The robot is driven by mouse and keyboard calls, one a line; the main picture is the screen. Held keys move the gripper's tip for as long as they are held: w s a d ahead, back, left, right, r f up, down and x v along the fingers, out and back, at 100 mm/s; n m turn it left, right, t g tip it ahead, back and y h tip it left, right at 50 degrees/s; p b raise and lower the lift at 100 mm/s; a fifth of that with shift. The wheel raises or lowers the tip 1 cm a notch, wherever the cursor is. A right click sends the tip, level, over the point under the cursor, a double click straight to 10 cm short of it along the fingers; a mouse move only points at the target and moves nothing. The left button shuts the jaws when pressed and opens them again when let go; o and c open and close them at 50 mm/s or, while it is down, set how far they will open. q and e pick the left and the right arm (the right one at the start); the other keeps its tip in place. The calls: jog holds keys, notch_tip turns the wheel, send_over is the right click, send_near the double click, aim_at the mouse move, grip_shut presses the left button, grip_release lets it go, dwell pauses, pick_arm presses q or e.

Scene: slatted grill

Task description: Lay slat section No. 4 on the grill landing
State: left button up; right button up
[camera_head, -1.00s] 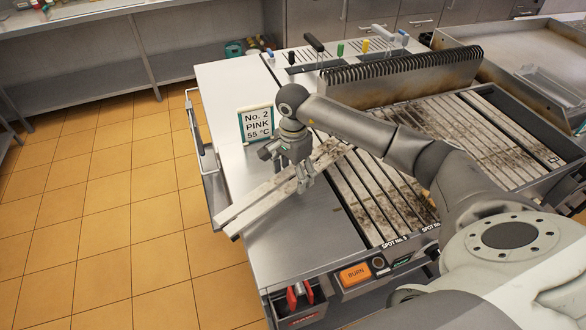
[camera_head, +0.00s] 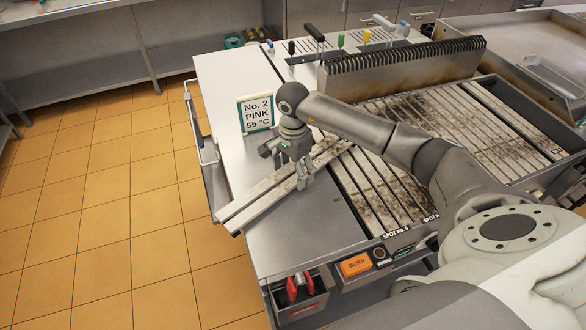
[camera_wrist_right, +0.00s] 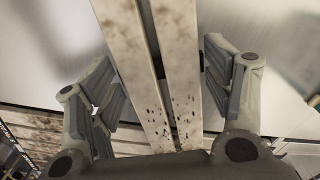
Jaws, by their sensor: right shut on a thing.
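A pale two-bar slat section (camera_head: 258,203) lies slanted over the bare steel landing (camera_head: 325,222) left of the grill. Its lower-left end is near the landing's left edge, and its sooty upper-right end is by the grill. I cannot tell whether it touches the landing. I see no number on it. My right gripper (camera_head: 302,182) is shut on it around its middle. In the right wrist view, the slat section (camera_wrist_right: 165,60) runs between the two fingers (camera_wrist_right: 163,88). My left gripper is not in view.
A sign (camera_head: 256,116) reading "No. 2 PINK 55 °C" stands behind the slat section. The grill slats (camera_head: 372,190) are to the right, partly behind my arm. An orange BURN button (camera_head: 355,265) and a tray with red handles (camera_head: 300,290) are at the front.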

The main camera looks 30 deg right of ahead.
jog(key=shift+w+f+b, duration=0.1)
jog(key=shift+f+b, duration=0.15)
jog(key=shift+b, duration=0.05)
jog(key=o, duration=2)
jog(key=shift+c, duration=0.2)
jog(key=shift+f, duration=0.15)
